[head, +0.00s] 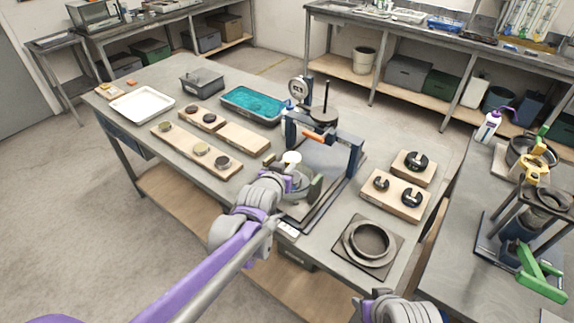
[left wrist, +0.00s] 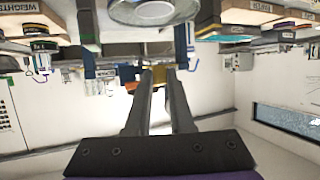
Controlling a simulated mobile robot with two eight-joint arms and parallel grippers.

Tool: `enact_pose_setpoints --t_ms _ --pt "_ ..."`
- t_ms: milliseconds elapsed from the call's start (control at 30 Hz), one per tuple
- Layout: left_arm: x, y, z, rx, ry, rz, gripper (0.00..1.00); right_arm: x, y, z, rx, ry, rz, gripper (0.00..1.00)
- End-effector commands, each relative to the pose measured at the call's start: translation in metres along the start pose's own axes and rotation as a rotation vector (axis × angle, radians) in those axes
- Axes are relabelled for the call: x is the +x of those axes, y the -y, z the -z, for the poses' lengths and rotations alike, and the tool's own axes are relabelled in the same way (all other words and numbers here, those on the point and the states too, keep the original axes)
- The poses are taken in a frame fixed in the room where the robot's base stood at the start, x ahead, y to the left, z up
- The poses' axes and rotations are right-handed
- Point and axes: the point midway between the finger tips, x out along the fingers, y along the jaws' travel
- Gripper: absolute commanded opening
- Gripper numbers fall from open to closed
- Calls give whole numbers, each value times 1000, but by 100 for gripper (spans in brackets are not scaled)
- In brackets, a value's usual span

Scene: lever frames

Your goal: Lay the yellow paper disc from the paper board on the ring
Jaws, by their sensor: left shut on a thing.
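My left gripper (head: 290,172) is shut at the front of the lever frame (head: 356,157). A small pale yellow disc (head: 291,157) shows at its fingertips. In the left wrist view, a yellow patch (left wrist: 184,112) shows between the fingers. A round, shiny ring-like part (left wrist: 155,10) is at the top edge of that view, beyond the fingertips. The arm and wrist partly hide the ring area in the head view. Two wooden boards with small round pieces lie left of the frame, the near one (head: 180,143) and the far one (head: 243,138).
A white tray (head: 143,104), a dark box (head: 202,84) and a teal-filled tray (head: 253,104) stand to the left and back. Boards with black slotted weights (head: 396,199) lie right of the frame. A round collar on a square plate (head: 372,243) is at the front right.

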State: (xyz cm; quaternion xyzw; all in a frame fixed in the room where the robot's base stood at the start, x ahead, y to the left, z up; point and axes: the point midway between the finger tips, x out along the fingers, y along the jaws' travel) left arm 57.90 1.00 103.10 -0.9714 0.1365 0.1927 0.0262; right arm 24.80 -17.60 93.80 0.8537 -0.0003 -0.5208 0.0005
Motion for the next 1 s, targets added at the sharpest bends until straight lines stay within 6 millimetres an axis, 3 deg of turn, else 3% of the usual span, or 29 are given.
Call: enact_pose_setpoints --t_ms 1000 --pt "27 0 -67 0 1 0 0 44 0 -39 0 28 0 50"
